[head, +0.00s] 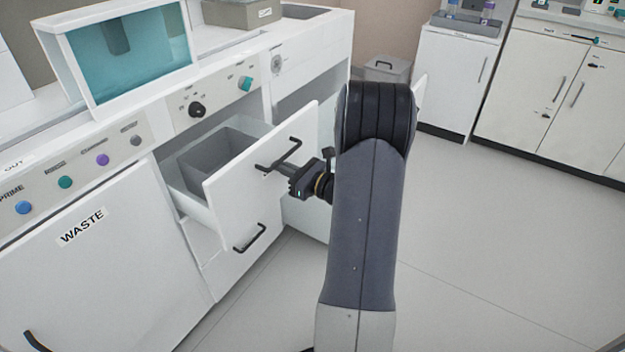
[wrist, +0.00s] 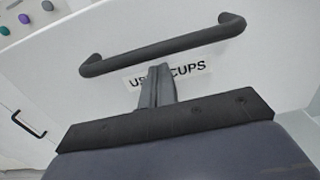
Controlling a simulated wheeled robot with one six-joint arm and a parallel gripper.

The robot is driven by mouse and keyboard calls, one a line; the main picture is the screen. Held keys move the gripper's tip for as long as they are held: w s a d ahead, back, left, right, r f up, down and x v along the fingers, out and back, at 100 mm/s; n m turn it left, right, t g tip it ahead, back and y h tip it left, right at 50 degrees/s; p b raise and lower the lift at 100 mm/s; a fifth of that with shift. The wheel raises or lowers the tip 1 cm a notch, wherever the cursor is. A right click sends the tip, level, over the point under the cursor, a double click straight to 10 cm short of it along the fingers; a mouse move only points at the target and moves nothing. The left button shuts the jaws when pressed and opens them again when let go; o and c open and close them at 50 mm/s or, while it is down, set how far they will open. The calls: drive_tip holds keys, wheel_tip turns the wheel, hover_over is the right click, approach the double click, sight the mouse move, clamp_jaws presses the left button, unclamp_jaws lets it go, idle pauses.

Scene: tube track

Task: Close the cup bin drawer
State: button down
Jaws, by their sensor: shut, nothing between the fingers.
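The cup bin drawer (head: 262,172) is pulled out from the white counter and holds a grey bin (head: 215,158). Its white front carries a black bar handle (head: 280,154) and, in the wrist view, a partly covered label (wrist: 192,70) ending in "CUPS". My gripper (head: 285,168) is at the drawer front, just below the handle; it is shut and empty. In the wrist view my gripper's fingers (wrist: 157,78) point at the front panel below the handle bar (wrist: 160,47). I cannot tell whether the fingertips touch the panel.
A lower drawer handle (head: 250,237) sits beneath the open drawer. A white WASTE door (head: 85,255) is at the left, below a row of coloured buttons. A lidded grey bin (head: 388,68) stands behind my arm. The floor at the right is clear.

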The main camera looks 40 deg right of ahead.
drive_tip(key=b+x, duration=0.1)
drive_tip(key=x, duration=1.7)
drive_tip(key=shift+w+b, duration=0.2)
drive_tip(key=shift+b, duration=0.2)
drive_tip(key=shift+a+r, duration=0.1)
drive_tip(key=shift+r, duration=0.1)
